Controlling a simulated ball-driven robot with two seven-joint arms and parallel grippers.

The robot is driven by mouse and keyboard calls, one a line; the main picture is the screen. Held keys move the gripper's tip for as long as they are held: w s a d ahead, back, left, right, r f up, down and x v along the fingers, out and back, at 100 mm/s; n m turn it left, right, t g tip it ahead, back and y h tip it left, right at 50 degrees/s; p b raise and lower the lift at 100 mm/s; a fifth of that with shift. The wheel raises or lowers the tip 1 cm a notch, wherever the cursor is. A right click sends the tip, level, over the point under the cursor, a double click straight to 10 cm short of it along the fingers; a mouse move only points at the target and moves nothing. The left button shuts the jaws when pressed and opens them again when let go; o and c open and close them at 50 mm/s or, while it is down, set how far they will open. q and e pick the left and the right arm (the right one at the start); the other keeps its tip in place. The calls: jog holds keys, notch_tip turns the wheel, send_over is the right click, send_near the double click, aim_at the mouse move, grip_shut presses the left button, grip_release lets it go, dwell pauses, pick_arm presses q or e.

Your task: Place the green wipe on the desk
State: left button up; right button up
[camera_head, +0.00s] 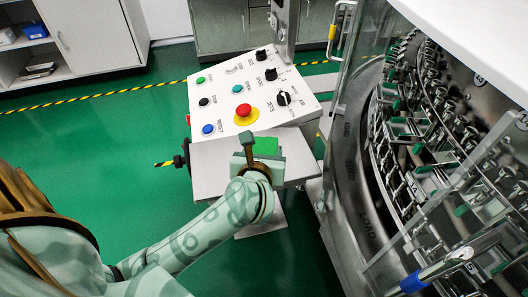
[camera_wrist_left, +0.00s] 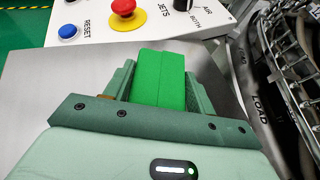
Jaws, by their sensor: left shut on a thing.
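The green wipe (camera_head: 266,145) is a bright green block in front of the control panel. It also shows in the left wrist view (camera_wrist_left: 160,75), between the two fingers. My left gripper (camera_head: 250,158) is shut on it, over the grey metal desk (camera_head: 212,168). The bare desk surface also shows in the left wrist view (camera_wrist_left: 45,85), to the left of the fingers. I cannot tell whether the wipe touches the desk; its underside is hidden. My right gripper is not in view.
The sloped control panel (camera_head: 216,88), with a red emergency button (camera_head: 243,110) and several knobs, stands just behind the desk. The rotary washer (camera_head: 350,190) is close on the right. A black knob (camera_head: 180,161) sticks out at the desk's left side.

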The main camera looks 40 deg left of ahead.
pick_arm(q)
jog(key=shift+f, duration=0.25)
jog(key=o, duration=1)
jog(key=shift+r, duration=0.1)
jog(key=shift+c, duration=0.2)
jog(key=shift+r, duration=0.3)
jog(key=p+v, duration=0.3)
jog(key=v, duration=0.9)
jog(key=shift+f+p, duration=0.2)
jog(key=shift+p, duration=0.1)
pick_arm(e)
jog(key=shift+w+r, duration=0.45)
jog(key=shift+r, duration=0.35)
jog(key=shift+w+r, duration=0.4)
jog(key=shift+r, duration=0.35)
